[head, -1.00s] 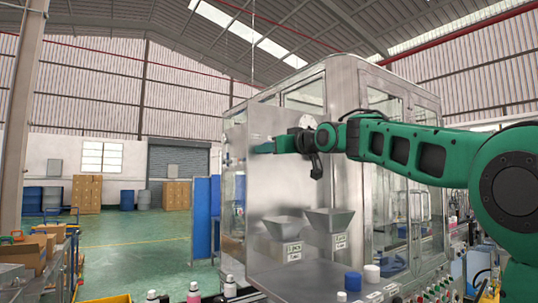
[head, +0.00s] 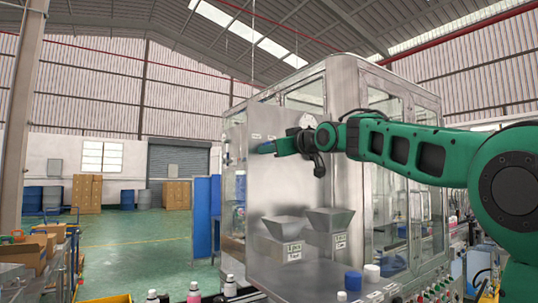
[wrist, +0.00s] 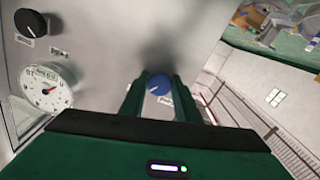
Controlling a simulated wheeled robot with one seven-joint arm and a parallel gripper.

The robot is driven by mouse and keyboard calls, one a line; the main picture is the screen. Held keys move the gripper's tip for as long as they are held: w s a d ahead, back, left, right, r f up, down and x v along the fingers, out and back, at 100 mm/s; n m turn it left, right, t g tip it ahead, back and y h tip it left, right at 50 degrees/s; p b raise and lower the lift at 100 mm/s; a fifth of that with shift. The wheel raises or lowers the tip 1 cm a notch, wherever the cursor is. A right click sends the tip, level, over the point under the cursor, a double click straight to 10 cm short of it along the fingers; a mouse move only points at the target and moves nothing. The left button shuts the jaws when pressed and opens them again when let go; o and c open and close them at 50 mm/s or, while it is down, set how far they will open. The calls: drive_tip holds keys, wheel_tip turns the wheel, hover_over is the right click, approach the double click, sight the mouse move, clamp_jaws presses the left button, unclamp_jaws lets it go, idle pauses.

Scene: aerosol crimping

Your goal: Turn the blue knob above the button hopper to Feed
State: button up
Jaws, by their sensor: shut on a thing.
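The blue knob (wrist: 159,84) sits on the steel machine panel, between the two fingers of my gripper (wrist: 158,88) in the wrist view. The fingers are shut on its sides. A white pointer mark on the knob points to the lower left of that view. A small label (wrist: 167,101) beside it is partly hidden by the right finger and cannot be read. In the head view my gripper (head: 272,147) reaches the panel's upper part, and a bit of blue shows at its tip. Two metal hoppers, left (head: 286,226) and right (head: 330,219), stand below it with white labels.
A black knob (wrist: 31,23) and a round dial gauge (wrist: 48,87) are on the same panel. A blue cap (head: 353,281) and a white cap (head: 372,273) stand on the machine's ledge. Several bottles (head: 194,291) stand at the front edge.

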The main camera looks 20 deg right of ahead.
drive_tip(key=shift+d+n, duration=0.1)
drive_tip(key=shift+n, duration=8.1)
drive_tip(key=o, duration=1)
drive_tip(key=shift+o, duration=0.2)
drive_tip(key=shift+r, duration=0.1)
drive_tip(key=shift+s, duration=0.1)
